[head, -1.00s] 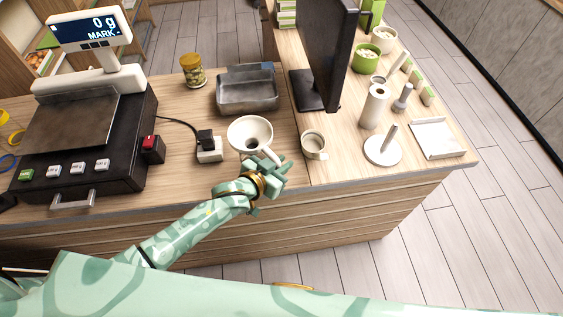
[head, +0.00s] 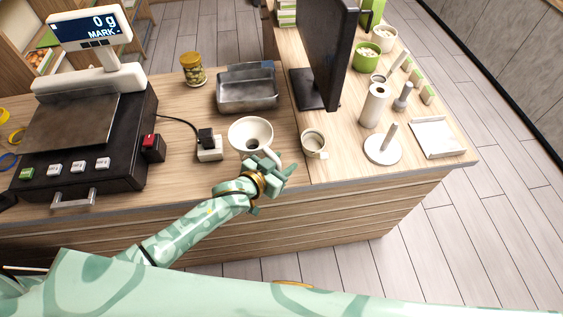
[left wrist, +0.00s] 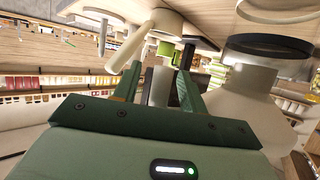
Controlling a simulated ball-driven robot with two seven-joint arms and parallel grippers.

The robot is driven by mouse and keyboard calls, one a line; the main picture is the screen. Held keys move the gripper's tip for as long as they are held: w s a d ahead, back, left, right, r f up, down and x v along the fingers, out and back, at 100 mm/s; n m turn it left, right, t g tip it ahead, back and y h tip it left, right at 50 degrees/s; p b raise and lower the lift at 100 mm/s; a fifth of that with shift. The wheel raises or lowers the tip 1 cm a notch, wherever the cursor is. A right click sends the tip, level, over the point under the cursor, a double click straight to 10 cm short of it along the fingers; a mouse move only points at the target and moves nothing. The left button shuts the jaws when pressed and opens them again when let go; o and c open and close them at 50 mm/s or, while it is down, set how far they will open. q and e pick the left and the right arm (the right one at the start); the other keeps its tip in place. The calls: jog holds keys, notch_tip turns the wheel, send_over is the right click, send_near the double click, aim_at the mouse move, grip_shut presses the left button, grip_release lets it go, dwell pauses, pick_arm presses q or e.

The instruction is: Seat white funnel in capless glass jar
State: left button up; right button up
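In the head view the funnel hides that spot. My right gripper is not in view.
A pale open container (head: 314,144) stands just right of the funnel. A metal tray (head: 247,105) and a yellow-lidded jar (head: 193,69) are behind. A scale (head: 80,140), a plug block (head: 209,151) and a monitor (head: 327,55) border the space. A peg stand (head: 383,151) is farther right.

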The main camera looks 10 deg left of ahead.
pick_arm(q)
jog(key=v, duration=1.6)
jog(key=s+a+f+g+y+b, duration=0.1)
jog(key=s+a+f+y+b, duration=0.3)
jog(key=f, duration=0.6)
jog(key=s+a+f+g, duration=0.15)
jog(key=a+f, duration=0.35)
jog(key=f, duration=0.6)
jog(key=s+a+f+g+y+b, duration=0.25)
jog(key=a+f, duration=0.25)
jog(key=f, duration=0.5)
jog(key=s+a+f+n+g+b, duration=0.1)
jog(key=s+f+g+b, duration=0.15)
jog(key=s+f, duration=0.55)
jog(key=s+a+f+g+b, duration=0.15)
jog(key=s+f+b, duration=0.25)
jog(key=s+f, duration=0.4)
jog(key=s+d+f+n+g+b, duration=0.1)
jog(key=s+d+f+b, duration=0.3)
jog(key=f, duration=0.6)
jog(key=s+b, duration=0.2)
jog(key=s, duration=0.1)
jog(key=shift+s+d+f+n+g, duration=0.25)
jog(key=shift+d+f+n+g, duration=0.05)
jog(key=shift+d+g, duration=0.1)
jog(key=shift+y, duration=0.25)
